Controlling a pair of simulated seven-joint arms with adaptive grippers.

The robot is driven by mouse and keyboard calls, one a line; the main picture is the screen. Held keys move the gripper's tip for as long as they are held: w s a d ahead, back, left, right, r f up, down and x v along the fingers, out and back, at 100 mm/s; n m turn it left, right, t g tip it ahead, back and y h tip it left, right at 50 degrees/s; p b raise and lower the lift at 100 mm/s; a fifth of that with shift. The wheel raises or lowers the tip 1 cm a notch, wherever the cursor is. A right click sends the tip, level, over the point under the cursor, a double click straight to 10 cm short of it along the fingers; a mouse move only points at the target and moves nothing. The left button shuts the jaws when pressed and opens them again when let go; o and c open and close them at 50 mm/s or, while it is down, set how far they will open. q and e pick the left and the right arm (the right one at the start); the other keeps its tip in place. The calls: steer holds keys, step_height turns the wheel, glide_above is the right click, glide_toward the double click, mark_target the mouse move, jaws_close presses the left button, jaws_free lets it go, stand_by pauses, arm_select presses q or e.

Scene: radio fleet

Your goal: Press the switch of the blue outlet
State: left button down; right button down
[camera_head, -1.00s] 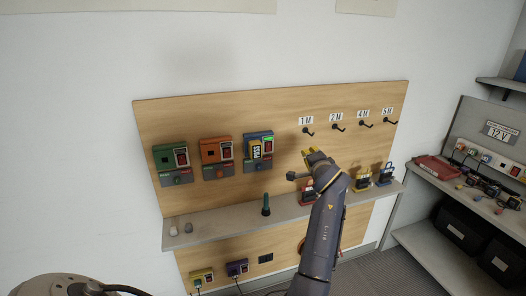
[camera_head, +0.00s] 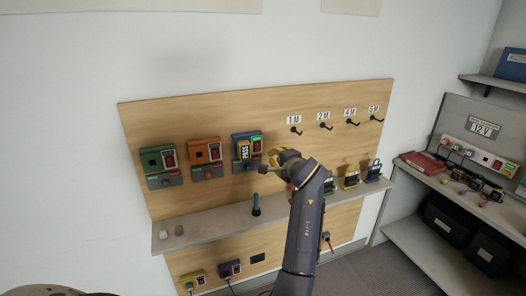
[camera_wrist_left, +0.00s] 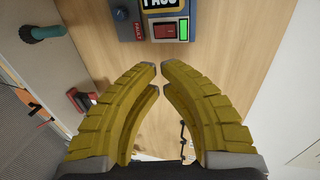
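The blue outlet (camera_head: 239,137) is on the wooden board, rightmost of three outlets in the upper row. It carries a PASS tag (camera_head: 244,150) and has a red switch (camera_head: 257,146) below a green light. In the left wrist view its red switch (camera_wrist_left: 165,30) shows at the top, beside the lit green patch (camera_wrist_left: 183,28). My left gripper (camera_head: 272,156) is just right of the outlet, apart from it. In the wrist view its yellow fingers (camera_wrist_left: 159,70) nearly meet at the tips, with a narrow gap and nothing between them. My right gripper is not in view.
A green outlet (camera_head: 150,160) and an orange outlet (camera_head: 199,151) are left of the blue one. A dark green tool (camera_head: 256,205) stands on the grey shelf (camera_head: 215,222) below. Hooks and padlocks are to the right.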

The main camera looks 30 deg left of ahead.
mark_target(261, 149)
arm_select(q)
steer(key=x, duration=1.3)
steer(key=shift+a+f, duration=0.1)
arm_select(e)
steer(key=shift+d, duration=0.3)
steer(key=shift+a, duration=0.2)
